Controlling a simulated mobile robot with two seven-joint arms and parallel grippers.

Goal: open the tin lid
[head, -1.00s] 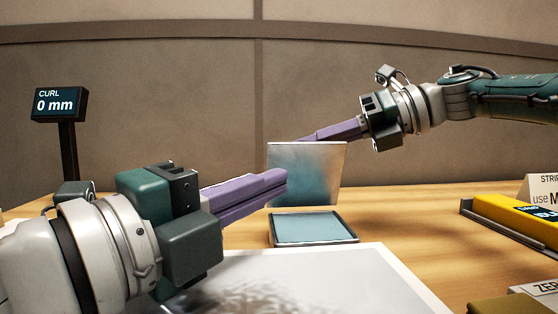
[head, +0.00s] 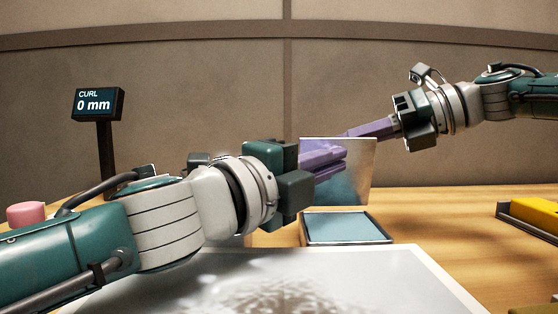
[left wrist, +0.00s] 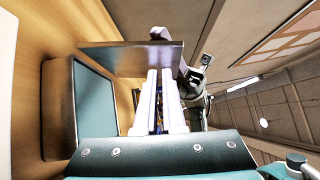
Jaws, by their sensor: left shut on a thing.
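The tin's lid (head: 352,185) stands upright at the back edge of the shallow tin (head: 347,229), whose blue-grey inside shows. In the left wrist view the lid (left wrist: 125,58) crosses beyond my finger ends and the tin (left wrist: 95,105) lies to the left. My left gripper (head: 342,159) points at the lid's face from the front. Its purple fingers are close together and meet the lid; the exact contact is hidden. My right gripper (head: 348,133) reaches in from the right, behind the lid's upper part. Its fingertips are hidden there, so its opening is unclear.
A large pale print (head: 400,275) lies in front of the tin. A display (head: 97,104) reading "CURL 0 mm" stands on a post at left. A pink object (head: 26,214) is at far left, a yellow bar (head: 535,213) at right. The wood between tin and bar is clear.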

